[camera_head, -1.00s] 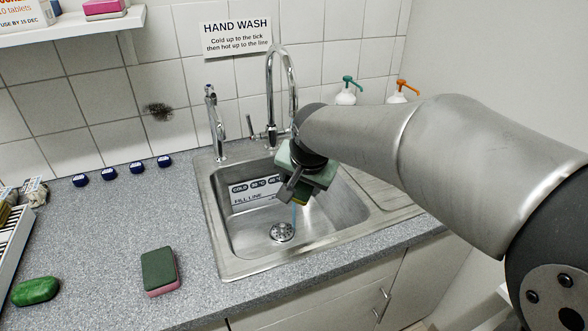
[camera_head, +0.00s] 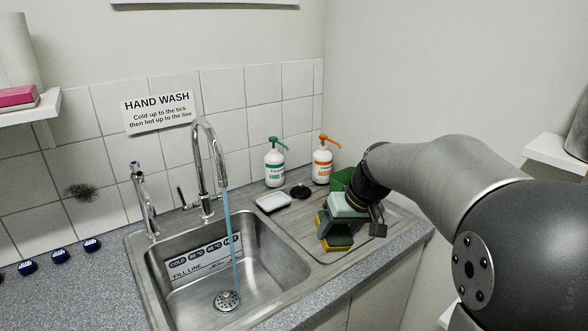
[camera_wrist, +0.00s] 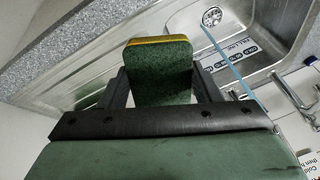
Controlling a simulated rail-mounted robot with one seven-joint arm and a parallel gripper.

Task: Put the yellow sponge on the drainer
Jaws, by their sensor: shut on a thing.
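The yellow sponge (camera_head: 338,243), with a dark green scouring side, is held in my gripper (camera_head: 348,228) over the drainer (camera_head: 378,241), right of the sink. In the wrist view, the sponge (camera_wrist: 160,75) sits between both fingers, its green face towards the camera and a yellow strip along its far edge. My gripper (camera_wrist: 160,90) is shut on it. I cannot tell whether the sponge touches the drainer. A small green and yellow piece (camera_head: 321,223) shows just left of the gripper; what it is stays unclear.
The sink basin (camera_head: 205,290) lies left, with a blue stream (camera_head: 229,240) running from the tap (camera_head: 212,150). The drainer's front right is clear.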

